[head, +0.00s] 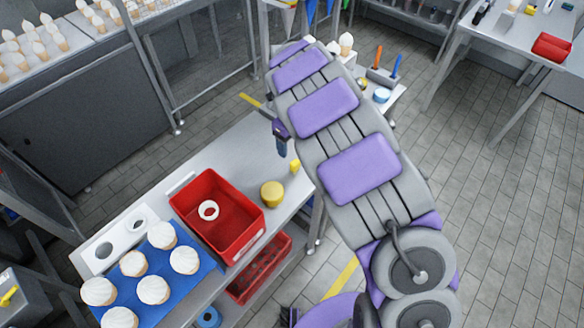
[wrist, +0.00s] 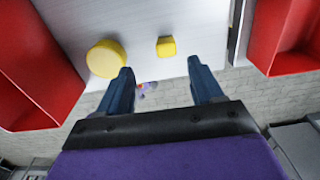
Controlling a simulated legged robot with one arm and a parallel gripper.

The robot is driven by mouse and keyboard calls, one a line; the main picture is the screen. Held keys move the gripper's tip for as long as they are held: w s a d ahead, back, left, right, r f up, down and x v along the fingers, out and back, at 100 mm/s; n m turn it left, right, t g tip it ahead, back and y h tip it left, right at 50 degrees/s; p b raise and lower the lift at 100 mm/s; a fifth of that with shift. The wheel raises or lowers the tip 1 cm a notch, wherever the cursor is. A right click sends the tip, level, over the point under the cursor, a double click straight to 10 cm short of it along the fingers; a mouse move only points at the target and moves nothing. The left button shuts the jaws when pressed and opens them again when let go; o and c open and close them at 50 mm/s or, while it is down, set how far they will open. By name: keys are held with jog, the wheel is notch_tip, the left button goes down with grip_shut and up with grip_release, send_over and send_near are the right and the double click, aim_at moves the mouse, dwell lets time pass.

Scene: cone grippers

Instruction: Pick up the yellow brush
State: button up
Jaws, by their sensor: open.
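A small yellow block-like thing (head: 295,165) stands near the right edge of the grey table; it also shows in the wrist view (wrist: 166,47). It may be the yellow brush, but no bristles show. A larger round yellow thing (head: 272,194) is beside it, and in the wrist view it is at the upper left (wrist: 106,58). My gripper (head: 282,151) is above the table's far right end, near the small yellow thing. In the wrist view, its blue fingers (wrist: 160,68) are apart and empty, with the small yellow thing beyond the gap between them.
A red bin (head: 184,207) holding a white ring stands left of the yellow things. A blue mat (head: 185,284) with several white-topped cones lies at the table's front. Another red crate (head: 262,285) is below the tabletop. Tiled floor (head: 470,190) is open at the right.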

aim_at(295, 162)
jog(key=f, duration=0.2)
jog(key=d+f, duration=0.1)
jog(key=f, duration=0.1)
jog(key=shift+d+f+b, duration=0.1)
jog(key=shift+f+b, duration=0.3)
jog(key=shift+d+f, duration=0.35)
jog(key=shift+d, duration=0.1)
jog(key=f, duration=0.1)
jog(key=a+f+b, duration=0.1)
jog(key=f, duration=0.3)
jog(key=shift+a+b, duration=0.25)
jog(key=shift+b, duration=0.05)
jog(key=shift+d+r, duration=0.1)
jog(key=shift+d, duration=0.35)
jog(key=shift+c, duration=0.4)
jog(key=shift+d, duration=0.2)
jog(key=shift+c, duration=0.7)
jog(key=c, duration=0.3)
jog(key=shift+a, duration=0.5)
jog(key=c, duration=0.5)
jog(key=shift+d, duration=0.1)
jog(key=shift+d, duration=0.1)
